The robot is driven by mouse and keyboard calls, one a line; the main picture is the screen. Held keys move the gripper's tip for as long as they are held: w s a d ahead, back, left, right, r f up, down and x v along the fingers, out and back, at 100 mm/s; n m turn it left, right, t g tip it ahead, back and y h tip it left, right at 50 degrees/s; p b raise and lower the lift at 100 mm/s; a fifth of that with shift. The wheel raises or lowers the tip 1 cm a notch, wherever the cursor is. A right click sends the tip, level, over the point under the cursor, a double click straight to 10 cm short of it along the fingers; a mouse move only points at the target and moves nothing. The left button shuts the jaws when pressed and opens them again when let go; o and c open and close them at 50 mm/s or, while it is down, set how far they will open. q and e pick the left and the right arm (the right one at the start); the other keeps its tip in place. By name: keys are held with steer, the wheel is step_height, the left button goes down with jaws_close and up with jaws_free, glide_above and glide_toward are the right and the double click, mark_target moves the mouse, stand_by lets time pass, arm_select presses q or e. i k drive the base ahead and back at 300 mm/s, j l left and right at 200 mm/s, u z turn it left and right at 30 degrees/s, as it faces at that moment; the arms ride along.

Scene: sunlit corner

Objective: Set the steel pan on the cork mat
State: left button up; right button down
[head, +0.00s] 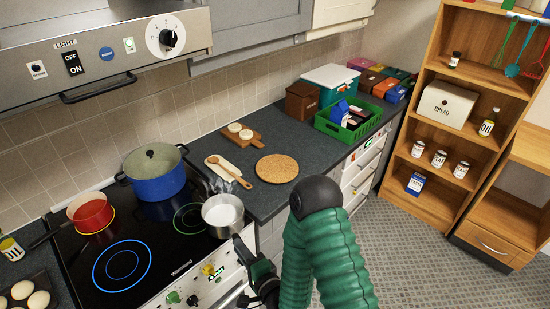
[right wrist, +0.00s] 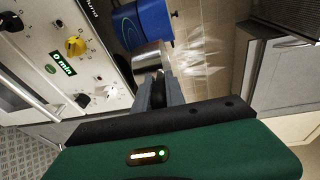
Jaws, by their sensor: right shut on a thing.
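The steel pan (head: 222,212) is at the right edge of the black hob, with pale contents and faint steam above it. I cannot tell whether it touches the hob. My right gripper (head: 246,250) is shut on the pan's handle, on the near side of the pan. In the right wrist view the gripper's fingers (right wrist: 158,92) close on the handle, and the pan's steel side (right wrist: 150,56) shows just beyond them. The round cork mat (head: 277,168) lies bare on the dark worktop, right of and behind the pan. My left gripper is not in view.
A blue pot (head: 156,175) and a red pan (head: 91,213) stand on the hob (head: 150,287). A wooden board (head: 240,137) and a green crate (head: 349,122) stand behind the mat.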

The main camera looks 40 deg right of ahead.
mark_target(277, 169)
steer(key=l+u, duration=0.15)
steer(key=l, duration=0.35)
steer(key=l+u, duration=0.1)
steer(key=l, duration=0.4)
steer(key=l+u, duration=0.15)
steer(key=l, duration=0.35)
steer(key=k+l+u, duration=0.1)
steer(key=l, duration=0.4)
steer(key=l+u, duration=0.15)
steer(key=l, duration=0.35)
steer(key=k+l+u, duration=0.1)
steer(key=l, duration=0.35)
steer(key=k+l+u, duration=0.15)
steer(key=l, duration=0.35)
